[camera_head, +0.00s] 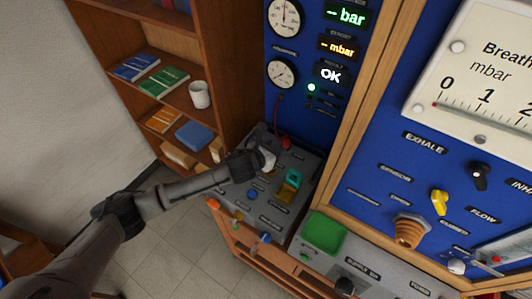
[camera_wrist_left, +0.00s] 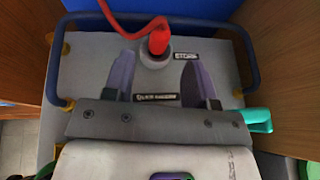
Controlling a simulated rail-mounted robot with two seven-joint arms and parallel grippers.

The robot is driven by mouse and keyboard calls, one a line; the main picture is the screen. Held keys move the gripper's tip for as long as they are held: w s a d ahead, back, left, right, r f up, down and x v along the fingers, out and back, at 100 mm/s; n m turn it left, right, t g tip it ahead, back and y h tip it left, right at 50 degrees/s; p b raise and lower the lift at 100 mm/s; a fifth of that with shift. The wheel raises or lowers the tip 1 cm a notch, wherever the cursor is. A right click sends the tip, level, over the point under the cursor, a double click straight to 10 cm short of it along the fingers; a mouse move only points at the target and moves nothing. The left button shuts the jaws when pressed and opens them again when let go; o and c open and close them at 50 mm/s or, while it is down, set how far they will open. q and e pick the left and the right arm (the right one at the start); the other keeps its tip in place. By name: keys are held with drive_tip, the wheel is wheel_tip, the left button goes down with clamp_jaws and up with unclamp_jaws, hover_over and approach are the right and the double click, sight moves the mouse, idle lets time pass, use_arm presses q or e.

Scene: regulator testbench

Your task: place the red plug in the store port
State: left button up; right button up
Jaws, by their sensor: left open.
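The red plug (camera_head: 286,143) is at the back of the grey console (camera_head: 228,196), below the gauges. In the left wrist view the red plug (camera_wrist_left: 158,40) stands in a round grey port (camera_wrist_left: 155,59) beside a label that appears to read STORE. Its red cable (camera_wrist_left: 121,22) runs up and left. How deep the plug sits cannot be told. My left gripper (camera_head: 267,158) is over the console, in front of the plug. In the left wrist view the left gripper (camera_wrist_left: 160,78) is open and empty, fingers on either side in front of the port. My right gripper is not in view.
A dark blue rail (camera_wrist_left: 241,42) frames the console's back and sides. A green tray (camera_head: 323,233) is farther right. A wooden shelf (camera_head: 185,95) stands on the left, and a blue panel rises behind.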

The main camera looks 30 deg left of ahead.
use_arm(q)
drive_tip(key=shift+v, duration=2.4)
drive_tip(key=shift+s+d+f, duration=0.15)
drive_tip(key=s+d+n, duration=0.1)
drive_tip(key=n, duration=0.1)
drive_tip(key=s+d+f+n, duration=0.1)
drive_tip(key=s+n, duration=0.1)
drive_tip(key=s+d+f+n+g+p, duration=0.1)
drive_tip(key=s+d+n, duration=0.1)
drive_tip(key=shift+s, duration=0.25)
drive_tip(key=s+n, duration=0.3)
drive_tip(key=s+d+f+n+g+p, duration=0.1)
drive_tip(key=s+n, duration=0.3)
drive_tip(key=s+d+n+g+y+p, duration=0.1)
drive_tip(key=s+n, duration=0.2)
drive_tip(key=shift+s+d+f+n, duration=0.15)
drive_tip(key=shift+f+n, duration=0.2)
drive_tip(key=shift+n, duration=0.05)
drive_tip(key=s+a+n+g+y+p, duration=0.1)
drive_tip(key=s+a+n+g, duration=0.1)
drive_tip(key=s+n, duration=0.7)
drive_tip(key=s+a+n+g+p, duration=0.1)
drive_tip(key=s+n+g, duration=0.3)
drive_tip(key=s+n, duration=0.5)
drive_tip(key=s+a, duration=0.1)
drive_tip(key=s, duration=0.1)
drive_tip(key=shift+s+a+n+y+p, duration=0.25)
drive_tip(key=shift+a+n+y+p, duration=0.05)
drive_tip(key=shift+a+y+p, duration=0.1)
